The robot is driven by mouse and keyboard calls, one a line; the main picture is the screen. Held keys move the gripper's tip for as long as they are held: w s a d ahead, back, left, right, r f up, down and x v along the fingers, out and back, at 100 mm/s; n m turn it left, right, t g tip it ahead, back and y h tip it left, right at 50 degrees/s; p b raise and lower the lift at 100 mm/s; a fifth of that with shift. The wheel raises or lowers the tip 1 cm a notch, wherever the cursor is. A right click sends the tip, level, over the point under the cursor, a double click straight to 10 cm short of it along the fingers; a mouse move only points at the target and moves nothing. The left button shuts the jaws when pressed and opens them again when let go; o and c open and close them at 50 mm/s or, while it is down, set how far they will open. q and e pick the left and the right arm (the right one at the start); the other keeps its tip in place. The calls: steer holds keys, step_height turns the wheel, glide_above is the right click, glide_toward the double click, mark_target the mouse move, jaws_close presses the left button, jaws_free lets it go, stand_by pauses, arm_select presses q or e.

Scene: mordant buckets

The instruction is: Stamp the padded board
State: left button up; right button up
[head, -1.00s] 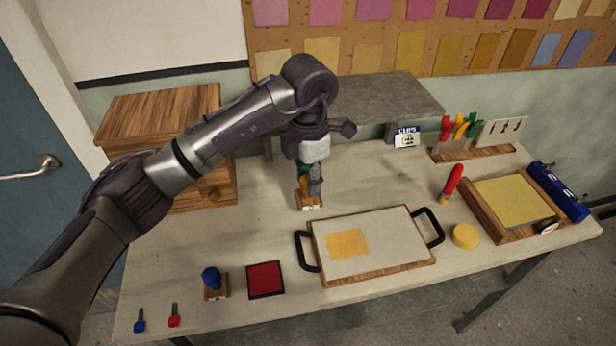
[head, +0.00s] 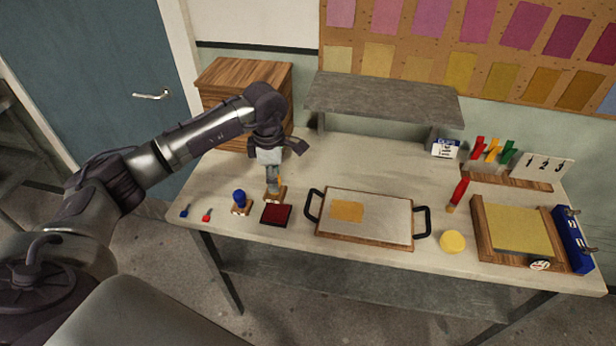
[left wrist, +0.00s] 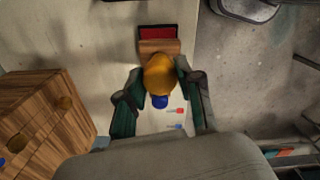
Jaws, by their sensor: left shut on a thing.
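My left gripper (head: 273,184) is shut on the yellow-knobbed stamp. Its wooden block (head: 276,195) shows below the fingers, just behind the red ink pad (head: 276,215); I cannot tell whether it touches the table. In the left wrist view the yellow knob (left wrist: 160,75) sits between the fingers, with the block (left wrist: 160,47) beside the red pad (left wrist: 158,33). The padded board (head: 385,233), a pale-covered board with black side handles and a yellow square (head: 347,211), lies right of the pad. My right gripper is out of view.
A blue-knobbed stamp (head: 240,198) stands left of the pad, near small blue (head: 184,211) and red (head: 207,215) items. A wooden drawer cabinet (head: 240,75) and grey raised shelf (head: 385,98) stand behind. A yellow disc (head: 453,241) and wooden frame (head: 488,238) are right of the board.

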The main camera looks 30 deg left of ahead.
mark_target(274, 196)
arm_select(q)
steer(key=f, duration=0.1)
steer(key=a+f+b, duration=0.1)
steer(key=shift+w+f, duration=0.2)
steer(key=shift+f, duration=0.1)
steer(key=shift+s+d+f+b, duration=0.1)
steer(key=shift+d+f+b, duration=0.1)
steer(key=shift+f+b, duration=1.05)
steer(key=shift+f, duration=0.65)
steer(key=shift+a, duration=0.1)
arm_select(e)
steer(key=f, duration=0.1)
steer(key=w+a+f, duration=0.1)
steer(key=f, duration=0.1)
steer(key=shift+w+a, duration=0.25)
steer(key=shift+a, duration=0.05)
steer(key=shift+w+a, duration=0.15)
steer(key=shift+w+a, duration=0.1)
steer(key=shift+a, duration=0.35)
arm_select(q)
steer(key=shift+f, duration=0.45)
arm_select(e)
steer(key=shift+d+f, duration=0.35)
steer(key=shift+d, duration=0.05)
arm_select(q)
steer(key=shift+f+b, duration=0.1)
steer(key=shift+b, duration=0.35)
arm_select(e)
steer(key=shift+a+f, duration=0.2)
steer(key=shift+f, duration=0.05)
